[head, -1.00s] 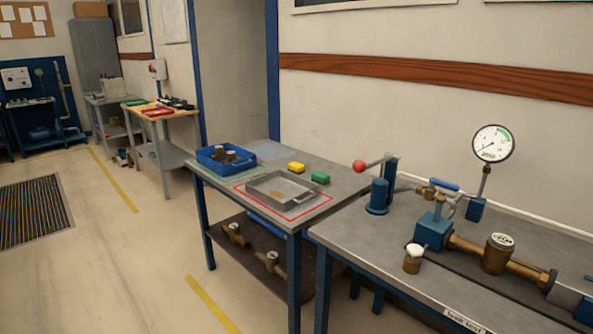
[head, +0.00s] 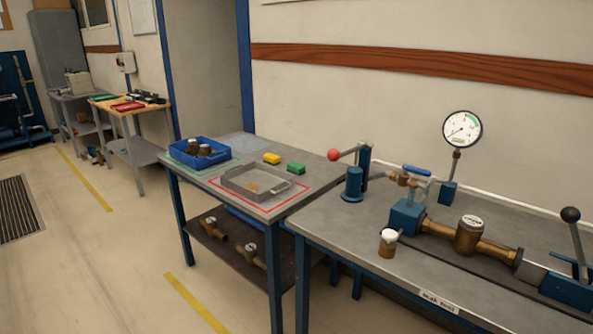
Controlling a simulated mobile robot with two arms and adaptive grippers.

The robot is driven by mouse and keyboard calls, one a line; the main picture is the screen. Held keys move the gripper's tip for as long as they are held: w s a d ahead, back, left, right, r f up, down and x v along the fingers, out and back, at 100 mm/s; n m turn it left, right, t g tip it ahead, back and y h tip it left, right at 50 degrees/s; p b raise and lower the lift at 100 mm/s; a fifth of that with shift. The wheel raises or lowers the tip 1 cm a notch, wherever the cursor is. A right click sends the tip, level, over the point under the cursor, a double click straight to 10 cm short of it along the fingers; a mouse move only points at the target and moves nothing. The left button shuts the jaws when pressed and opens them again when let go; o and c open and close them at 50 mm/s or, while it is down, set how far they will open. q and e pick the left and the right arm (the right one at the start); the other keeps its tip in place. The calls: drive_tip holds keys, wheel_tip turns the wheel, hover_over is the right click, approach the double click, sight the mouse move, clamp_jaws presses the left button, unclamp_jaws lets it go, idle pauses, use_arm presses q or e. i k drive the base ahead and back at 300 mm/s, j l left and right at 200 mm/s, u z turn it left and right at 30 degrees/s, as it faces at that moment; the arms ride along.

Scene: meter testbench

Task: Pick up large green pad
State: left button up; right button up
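Neither of my grippers shows in the head view.
A grey metal tray (head: 228,184) sits within a red outline, in front of the green block. A blue bin (head: 183,157) holds brass parts.

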sight(298, 169)
drive_tip(key=i+j, duration=0.25)
drive_tip(key=i+j+z, duration=0.15)
drive_tip(key=j, duration=0.35)
drive_tip(key=i+j, duration=0.3)
drive_tip(key=i+j+z, duration=0.1)
drive_tip(key=i+j, duration=0.15)
drive_tip(key=j, duration=0.25)
drive_tip(key=i+j, duration=0.2)
drive_tip(key=j, duration=0.2)
drive_tip(key=z, duration=0.05)
